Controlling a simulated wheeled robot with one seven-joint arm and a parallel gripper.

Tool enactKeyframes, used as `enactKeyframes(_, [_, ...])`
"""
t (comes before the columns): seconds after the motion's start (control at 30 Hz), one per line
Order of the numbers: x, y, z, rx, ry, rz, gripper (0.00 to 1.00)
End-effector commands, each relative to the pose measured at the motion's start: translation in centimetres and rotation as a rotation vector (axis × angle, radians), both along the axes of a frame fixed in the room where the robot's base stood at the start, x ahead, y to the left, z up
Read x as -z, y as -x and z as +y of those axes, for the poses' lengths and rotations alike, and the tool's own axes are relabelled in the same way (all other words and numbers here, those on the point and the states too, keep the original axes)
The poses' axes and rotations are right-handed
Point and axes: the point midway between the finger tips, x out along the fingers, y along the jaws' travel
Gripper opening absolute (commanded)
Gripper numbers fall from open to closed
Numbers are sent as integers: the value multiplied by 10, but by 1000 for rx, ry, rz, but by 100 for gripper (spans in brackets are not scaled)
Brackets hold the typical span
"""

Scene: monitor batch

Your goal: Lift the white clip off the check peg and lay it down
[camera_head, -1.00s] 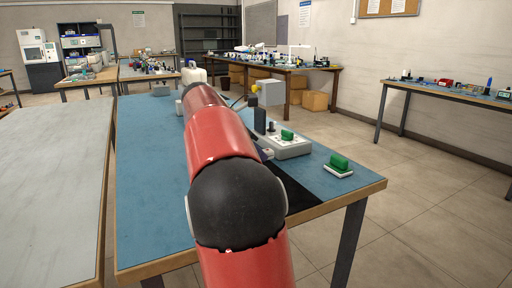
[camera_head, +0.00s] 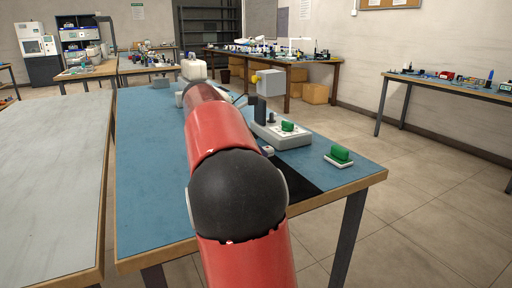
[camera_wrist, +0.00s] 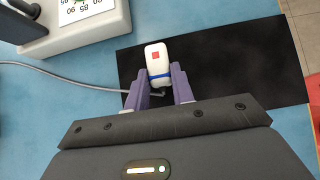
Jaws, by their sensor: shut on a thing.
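In the wrist view a white clip (camera_wrist: 157,58) with a red square and a blue band sits between the two purple-grey fingers of my gripper (camera_wrist: 160,84). My gripper is shut on it. The clip shows over a black mat (camera_wrist: 230,65); I cannot tell whether it touches the mat. A thin grey cable (camera_wrist: 70,72) runs left from near the clip. A dark peg (camera_wrist: 30,28) shows at the upper left, apart from the clip; I cannot tell whether it is the check peg.
A pale device (camera_head: 290,139) with a green block (camera_head: 288,126) stands on the blue table (camera_head: 150,150). Another green block (camera_head: 340,154) lies near the right edge. A grey box (camera_head: 271,82) stands behind. The table's left part is clear.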

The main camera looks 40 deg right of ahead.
Motion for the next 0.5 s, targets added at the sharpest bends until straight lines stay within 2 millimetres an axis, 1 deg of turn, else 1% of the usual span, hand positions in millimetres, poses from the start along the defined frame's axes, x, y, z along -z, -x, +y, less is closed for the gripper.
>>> enactKeyframes(0.27, [8, 0, 0, 0, 0, 0, 0])
enactKeyframes(0.5, [8, 0, 0, 0, 0, 0, 0])
